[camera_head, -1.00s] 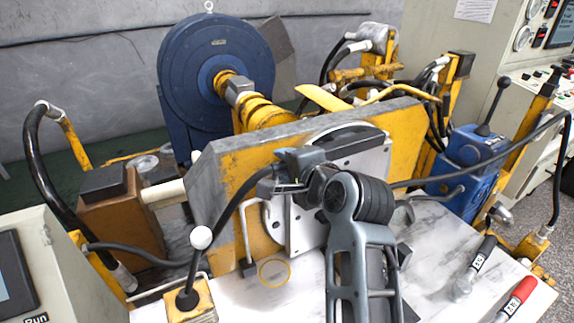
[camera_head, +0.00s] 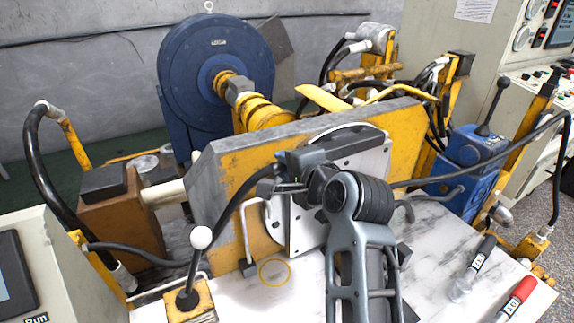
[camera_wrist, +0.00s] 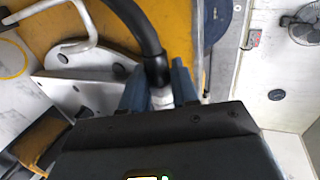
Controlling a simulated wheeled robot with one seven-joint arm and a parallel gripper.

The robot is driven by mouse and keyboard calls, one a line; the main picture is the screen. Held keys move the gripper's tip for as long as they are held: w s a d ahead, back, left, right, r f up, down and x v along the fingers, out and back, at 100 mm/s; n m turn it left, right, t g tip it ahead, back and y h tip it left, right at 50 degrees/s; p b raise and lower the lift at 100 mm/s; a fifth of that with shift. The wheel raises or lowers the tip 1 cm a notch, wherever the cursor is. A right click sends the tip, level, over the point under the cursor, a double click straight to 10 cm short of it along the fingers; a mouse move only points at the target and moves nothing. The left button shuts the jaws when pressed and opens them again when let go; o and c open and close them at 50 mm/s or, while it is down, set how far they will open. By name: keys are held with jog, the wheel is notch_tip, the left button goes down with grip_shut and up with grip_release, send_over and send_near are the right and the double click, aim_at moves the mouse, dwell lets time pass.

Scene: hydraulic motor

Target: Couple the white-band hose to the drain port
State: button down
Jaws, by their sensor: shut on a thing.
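My gripper (camera_head: 268,186) is in front of the yellow plate's light round flange in the head view. In the wrist view its two blue-grey fingers (camera_wrist: 160,92) are shut around the pale end fitting of a black hose (camera_wrist: 142,30). In the head view this hose (camera_head: 232,197) runs from the jaws down to the left. The pale fitting (camera_wrist: 161,98) may be the white band; its lower part is hidden by the gripper body. I cannot make out the drain port for certain. The flange (camera_wrist: 85,92) shows dark holes, left of the fingers in the wrist view.
A bent metal handle (camera_head: 245,235) is close to the hose. A black-capped item (camera_head: 474,270) and a red-ended item (camera_head: 517,298) lie on the pale table at right. A blue lever unit (camera_head: 470,155) stands behind.

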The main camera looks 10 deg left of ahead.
jog(key=shift+s+a, duration=0.1)
jog(key=shift+a, duration=0.1)
jog(key=shift+a+f, duration=0.1)
jog(key=shift+a, duration=0.1)
jog(key=shift+s, duration=0.15)
jog(key=shift+s+a+p, duration=0.35)
jog(key=shift+s+a, duration=0.25)
jog(key=shift+a, duration=0.35)
jog(key=shift+s+d, duration=0.1)
jog(key=shift+s+d+p, duration=0.4)
jog(key=shift+s+d, duration=0.3)
jog(key=shift+s, duration=0.35)
jog(key=shift+s+d+p, duration=0.4)
jog(key=shift+s+d, duration=0.25)
jog(key=shift+s, duration=0.35)
notch_tip(320, 180, down, 16)
jog(key=b, duration=1)
jog(key=shift+f, duration=0.15)
